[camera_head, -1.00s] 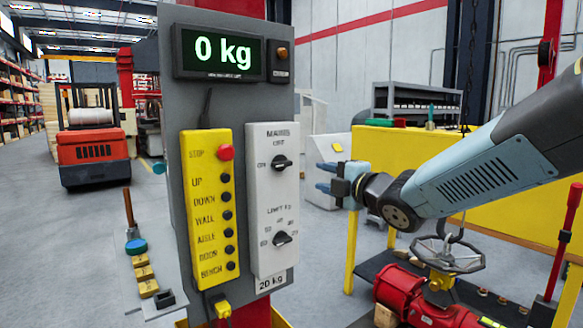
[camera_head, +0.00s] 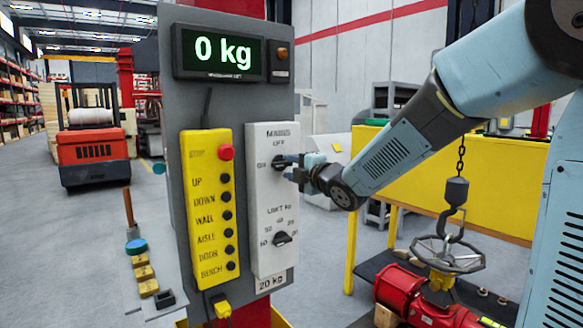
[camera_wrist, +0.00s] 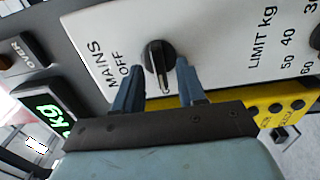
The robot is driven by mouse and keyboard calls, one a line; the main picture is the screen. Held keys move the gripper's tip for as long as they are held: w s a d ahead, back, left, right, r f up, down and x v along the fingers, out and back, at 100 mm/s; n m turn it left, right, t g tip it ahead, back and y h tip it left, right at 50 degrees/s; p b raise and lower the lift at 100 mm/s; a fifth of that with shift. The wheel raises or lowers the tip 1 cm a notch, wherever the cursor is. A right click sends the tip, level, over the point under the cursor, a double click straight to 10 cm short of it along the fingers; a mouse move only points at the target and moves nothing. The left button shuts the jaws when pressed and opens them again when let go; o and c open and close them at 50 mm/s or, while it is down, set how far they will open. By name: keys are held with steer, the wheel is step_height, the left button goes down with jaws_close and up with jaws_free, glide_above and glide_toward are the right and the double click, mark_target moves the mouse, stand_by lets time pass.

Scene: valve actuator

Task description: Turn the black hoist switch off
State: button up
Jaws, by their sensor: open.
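The black mains switch (camera_head: 279,162) is a round knob on the white panel (camera_head: 262,205), under the words MAINS and OFF. In the wrist view the black knob (camera_wrist: 157,55) has its pale pointer line aimed down toward the yellow panel, away from the OFF label. In the head view this is the ON side. My gripper (camera_head: 294,165) is at the panel, open and empty. In the wrist view its two blue fingers (camera_wrist: 160,84) stand on either side of the knob's lower part, with gaps. Contact cannot be told.
A second black knob, LIMIT kg (camera_head: 282,239), sits below the switch. A yellow button panel (camera_head: 210,205) with a red stop button is at its left. The display (camera_head: 220,52) above reads 0 kg. A hook (camera_head: 452,225) hangs over the red valve actuator (camera_head: 410,293) at lower right.

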steer(key=shift+x, duration=0.9)
steer(key=shift+c, duration=0.4)
jaws_close()
steer(key=shift+d, duration=0.1)
